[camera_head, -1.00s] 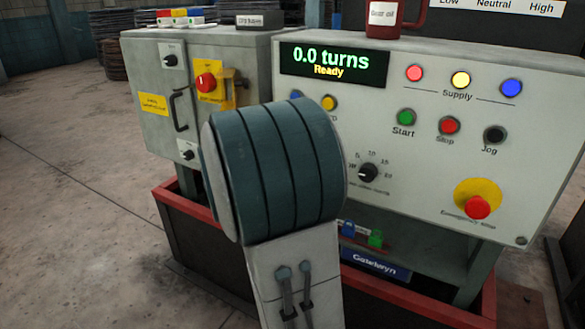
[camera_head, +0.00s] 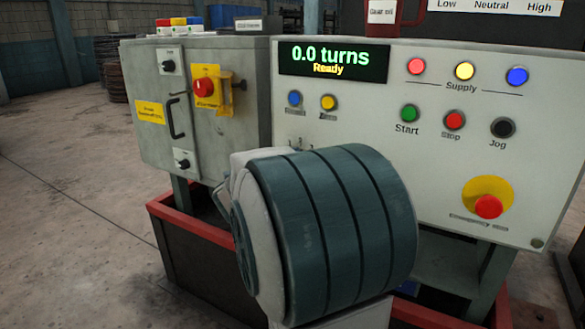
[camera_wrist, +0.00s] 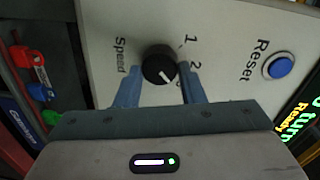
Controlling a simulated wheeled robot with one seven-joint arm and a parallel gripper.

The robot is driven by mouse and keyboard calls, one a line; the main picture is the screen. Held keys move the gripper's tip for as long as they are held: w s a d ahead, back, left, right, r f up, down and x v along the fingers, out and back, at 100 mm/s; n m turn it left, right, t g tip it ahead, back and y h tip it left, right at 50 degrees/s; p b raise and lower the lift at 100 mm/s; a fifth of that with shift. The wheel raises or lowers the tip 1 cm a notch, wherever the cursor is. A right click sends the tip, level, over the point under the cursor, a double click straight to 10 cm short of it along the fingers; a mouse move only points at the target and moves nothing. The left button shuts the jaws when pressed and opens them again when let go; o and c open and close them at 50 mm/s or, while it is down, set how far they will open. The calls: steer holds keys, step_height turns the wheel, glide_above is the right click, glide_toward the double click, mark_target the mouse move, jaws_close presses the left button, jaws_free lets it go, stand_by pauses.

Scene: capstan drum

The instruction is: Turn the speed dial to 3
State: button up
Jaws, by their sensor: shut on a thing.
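The speed dial (camera_wrist: 154,62) is a round black knob with a white pointer line, next to the word "Speed" in the wrist view. The pointer slants to the lower right. The figures 1 and 2 show to the right of the knob; any further marks are hidden behind the right finger. My gripper (camera_wrist: 160,80) has its two blue-grey fingers on either side of the knob and is shut on it. In the head view my arm covers the dial and gripper; only small scale marks (camera_head: 301,148) show above the arm.
A blue Reset button (camera_wrist: 279,66) sits right of the dial. The display (camera_head: 332,62) reads 0.0 turns, Ready. Start (camera_head: 410,113), Stop (camera_head: 454,120), Jog (camera_head: 503,127) and the emergency stop (camera_head: 488,206) are on the right. Coloured padlocks (camera_wrist: 39,91) hang left in the wrist view.

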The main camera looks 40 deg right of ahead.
steer(key=shift+f, duration=0.1)
stand_by(0.3)
steer(key=o, duration=1)
steer(key=p+v, duration=0.4)
steer(key=v, duration=1)
steer(key=shift+w, duration=0.1)
